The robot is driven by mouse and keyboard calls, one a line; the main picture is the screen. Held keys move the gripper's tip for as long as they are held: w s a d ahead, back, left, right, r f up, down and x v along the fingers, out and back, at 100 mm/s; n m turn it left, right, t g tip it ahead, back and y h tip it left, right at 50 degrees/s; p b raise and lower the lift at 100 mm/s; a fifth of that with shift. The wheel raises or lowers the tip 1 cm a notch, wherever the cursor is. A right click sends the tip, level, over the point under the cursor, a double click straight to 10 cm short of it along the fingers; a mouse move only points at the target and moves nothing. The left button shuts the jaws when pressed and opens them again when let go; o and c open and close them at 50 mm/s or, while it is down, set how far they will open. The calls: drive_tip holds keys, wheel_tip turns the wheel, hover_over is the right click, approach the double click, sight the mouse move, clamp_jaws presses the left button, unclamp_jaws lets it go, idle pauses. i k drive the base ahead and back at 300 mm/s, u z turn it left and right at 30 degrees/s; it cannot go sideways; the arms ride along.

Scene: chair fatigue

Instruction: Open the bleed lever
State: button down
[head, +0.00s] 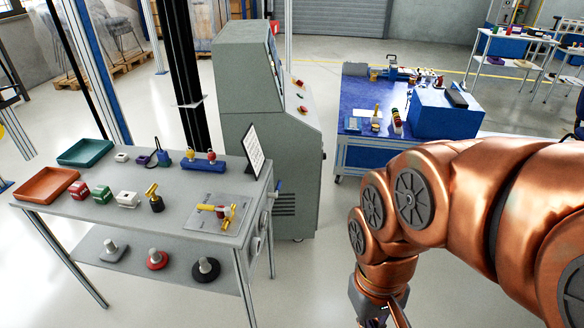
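No part is clearly marked as the bleed lever. A small brass fitting with a red part (222,210) sits on a flat plate (207,227) at the near right corner of the grey table. A brass fitting on a black base (154,197) stands to its left. A blue block (203,165) with yellow and red knobs is behind them. I cannot tell which of these carries the lever. My gripper (380,320) hangs at the bottom edge, right of the table and apart from it. Its fingertips are cut off, so its opening is hidden.
The grey table (105,212) also holds an orange tray (45,185), a green tray (86,152) and an upright panel (254,150). A grey cabinet (250,85) stands behind it. A blue workbench (362,97) is beyond my arm. Open floor lies between table and arm.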

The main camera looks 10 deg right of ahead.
sight(278, 189)
drive_tip(key=u, duration=0.4)
drive_tip(key=i, duration=0.9)
drive_tip(key=u, duration=0.7)
